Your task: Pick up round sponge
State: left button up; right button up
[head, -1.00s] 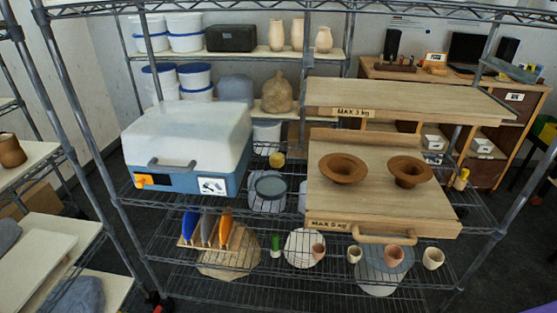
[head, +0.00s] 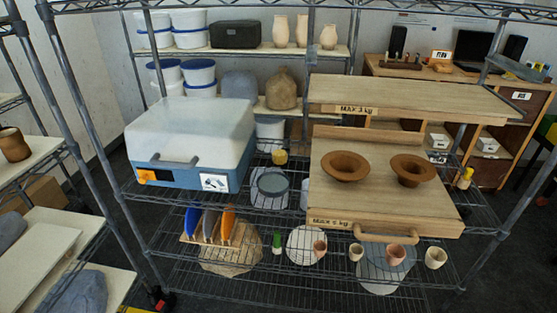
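A small round yellow thing (head: 280,157), which looks like the round sponge, sits on the wire shelf between the blue-and-white box and the wooden board. It is small in the picture, so its texture cannot be made out. A dark round dish (head: 272,184) is just in front of it. Neither of my grippers shows in the head view.
A blue-and-white box (head: 192,146) is left of the yellow thing. A wooden board (head: 336,204) with two brown flared bowls (head: 345,167) is to its right. Upright coloured discs (head: 209,225) and several small cups (head: 356,253) are lower. Metal posts (head: 91,139) frame the rack.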

aim_at(280, 155)
jog(key=i+j+z, duration=0.15)
jog(key=i+j, duration=0.15)
jog(key=i+j+z, duration=0.1)
jog(key=i+j, duration=0.2)
jog(key=i, duration=0.25)
